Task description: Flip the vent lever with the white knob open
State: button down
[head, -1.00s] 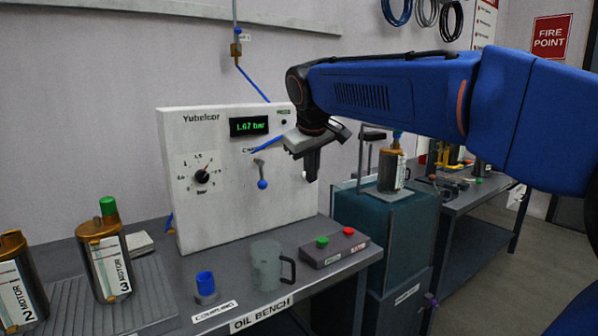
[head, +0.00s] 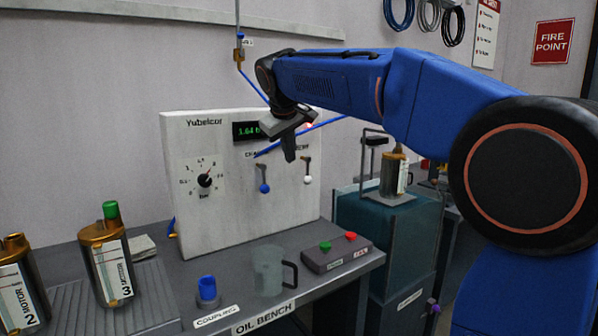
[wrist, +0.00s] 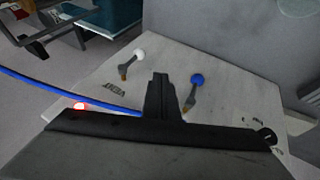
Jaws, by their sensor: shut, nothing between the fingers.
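The vent lever with the white knob (head: 308,179) is on the front of the white panel (head: 225,225), right of the lever with the blue knob (head: 264,188). Both levers hang with their knobs down. In the wrist view the white knob (wrist: 139,53) is left of the fingers and the blue knob (wrist: 197,80) is right of them. My gripper (head: 290,156) is shut and empty. It is in front of the panel, above and between the two knobs in the head view, and appears apart from both. It also shows in the wrist view (wrist: 160,78).
A blue hose (head: 330,122) passes behind my gripper. A dial (head: 205,181) is at the panel's left. On the bench below are a clear jug (head: 268,270), a blue coupling (head: 207,288) and a button box (head: 337,252). Motor canisters (head: 108,262) stand at left.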

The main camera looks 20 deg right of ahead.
aim_at(306, 180)
jog(key=w+d+f, duration=0.5)
jog(key=w+f, duration=0.2)
jog(key=f, duration=0.2)
jog(key=shift+d, duration=0.25)
jog(key=shift+h, duration=0.3)
jog(key=h, duration=0.1)
jog(key=d+f+t+h, duration=0.1)
jog(key=shift+w+n+h, duration=0.25)
jog(key=shift+n+h, duration=0.05)
jog(key=shift+n, duration=0.1)
jog(key=d+n+t+h, duration=0.1)
jog(key=t+h, duration=0.1)
jog(key=w+d+n+t+h, duration=0.1)
jog(key=d+t+h, duration=0.1)
jog(key=h, duration=0.1)
jog(key=d+n+t+h, duration=0.2)
jog(key=h, duration=0.1)
jog(key=shift+w+d+r, duration=0.1)
jog(key=shift+w+r, duration=0.1)
jog(key=shift+w, duration=0.1)
dwell(0.3)
